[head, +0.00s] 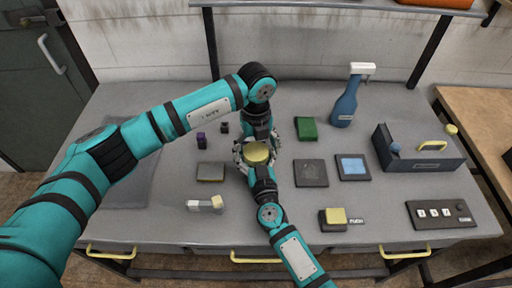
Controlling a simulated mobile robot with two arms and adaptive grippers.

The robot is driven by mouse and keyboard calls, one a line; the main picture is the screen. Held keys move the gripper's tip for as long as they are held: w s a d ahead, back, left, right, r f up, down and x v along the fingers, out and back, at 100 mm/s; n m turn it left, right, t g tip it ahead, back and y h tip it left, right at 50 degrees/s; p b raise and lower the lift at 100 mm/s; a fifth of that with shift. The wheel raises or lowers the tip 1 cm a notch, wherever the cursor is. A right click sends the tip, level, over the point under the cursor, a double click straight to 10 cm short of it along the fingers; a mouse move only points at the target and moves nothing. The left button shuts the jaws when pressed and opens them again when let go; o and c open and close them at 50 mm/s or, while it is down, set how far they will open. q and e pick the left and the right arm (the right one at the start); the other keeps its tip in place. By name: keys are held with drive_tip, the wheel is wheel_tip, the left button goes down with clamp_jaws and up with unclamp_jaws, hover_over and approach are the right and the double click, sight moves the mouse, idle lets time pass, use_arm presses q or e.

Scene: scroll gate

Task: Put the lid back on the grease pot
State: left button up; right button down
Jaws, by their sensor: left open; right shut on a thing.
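A round yellow-topped piece (257,152), which looks like the grease pot or its lid, is between my two grippers at the middle of the table. I cannot tell pot and lid apart here, as the grippers cover the sides. My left gripper (256,140) comes from the far side and is open around or beside the piece. My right gripper (258,163) comes from the near side and is shut on the round piece. Whether the piece rests on the table or is held above it cannot be told.
A green block (306,128), a blue spray bottle (346,103) and a dark toolbox (415,155) stand to the right. Flat dark pads (311,173) lie nearer. A grey-yellow block (211,171) and a white piece (205,204) lie left. The table's front left (150,220) is clear.

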use_arm(q)
wheel_tip(320, 180, up, 4)
drive_tip(key=shift+r, duration=0.15)
idle(0.3)
wheel_tip(320, 180, up, 2)
drive_tip(key=n, duration=0.6)
drive_tip(key=r+n, duration=0.1)
drive_tip(key=n, duration=0.2)
drive_tip(key=shift+r+n, duration=0.35)
drive_tip(key=shift+n, duration=0.05)
drive_tip(key=shift+f, duration=4)
